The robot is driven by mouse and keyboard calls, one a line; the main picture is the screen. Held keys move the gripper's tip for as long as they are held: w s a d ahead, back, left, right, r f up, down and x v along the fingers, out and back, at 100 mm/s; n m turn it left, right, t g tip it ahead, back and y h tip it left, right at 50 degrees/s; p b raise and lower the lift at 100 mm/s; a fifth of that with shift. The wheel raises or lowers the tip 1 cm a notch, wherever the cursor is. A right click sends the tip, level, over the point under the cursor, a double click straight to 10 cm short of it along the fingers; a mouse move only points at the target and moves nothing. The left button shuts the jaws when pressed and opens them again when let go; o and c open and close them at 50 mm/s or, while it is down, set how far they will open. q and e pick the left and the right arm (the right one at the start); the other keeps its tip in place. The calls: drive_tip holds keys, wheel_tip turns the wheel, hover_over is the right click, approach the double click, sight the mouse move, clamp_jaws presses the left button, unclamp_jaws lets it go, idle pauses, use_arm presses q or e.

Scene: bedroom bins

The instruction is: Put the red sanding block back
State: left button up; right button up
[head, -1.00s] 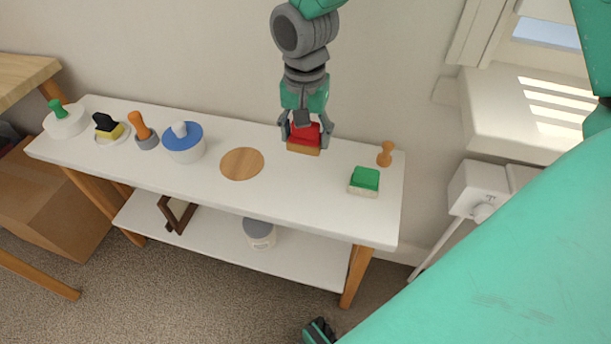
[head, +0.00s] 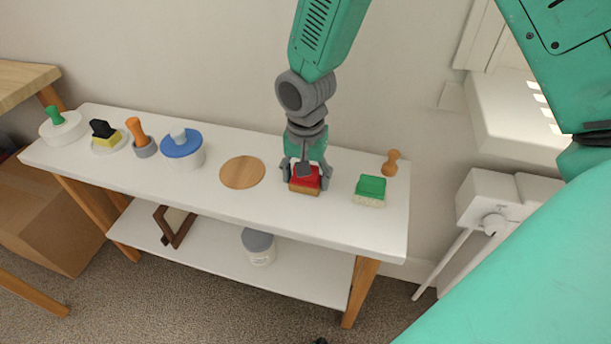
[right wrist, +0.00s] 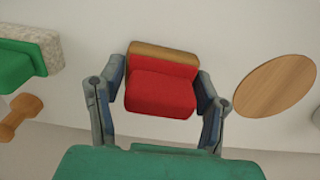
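The red sanding block (head: 304,181), red with a wooden base, is between the fingers of my right gripper (head: 305,176), over the white table right of the round wooden disc (head: 242,172). In the right wrist view the block (right wrist: 160,92) fills the space between the two fingers of my right gripper (right wrist: 160,85), which press its sides. I cannot tell whether its base touches the table. Only a small dark sliver at the bottom edge of the head view seems to be my left gripper (head: 320,341); its fingers are hidden.
A green block (head: 370,188) and a wooden peg-like piece (head: 391,162) stand at the table's right end. A blue-topped pot (head: 183,150), an orange-handled tool (head: 139,136), a yellow-black block (head: 104,136) and a green-knobbed white disc (head: 62,127) stand left. The white tabletop (head: 300,222) is clear in front.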

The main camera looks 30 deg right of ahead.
drive_tip(key=shift+o, duration=0.8)
drive_tip(key=shift+d, duration=0.1)
drive_tip(key=shift+r, duration=0.1)
drive_tip(key=shift+d+r, duration=0.1)
drive_tip(key=shift+r, duration=0.25)
wheel_tip(320, 180, up, 11)
drive_tip(key=p, duration=0.5)
drive_tip(key=shift+r, duration=0.15)
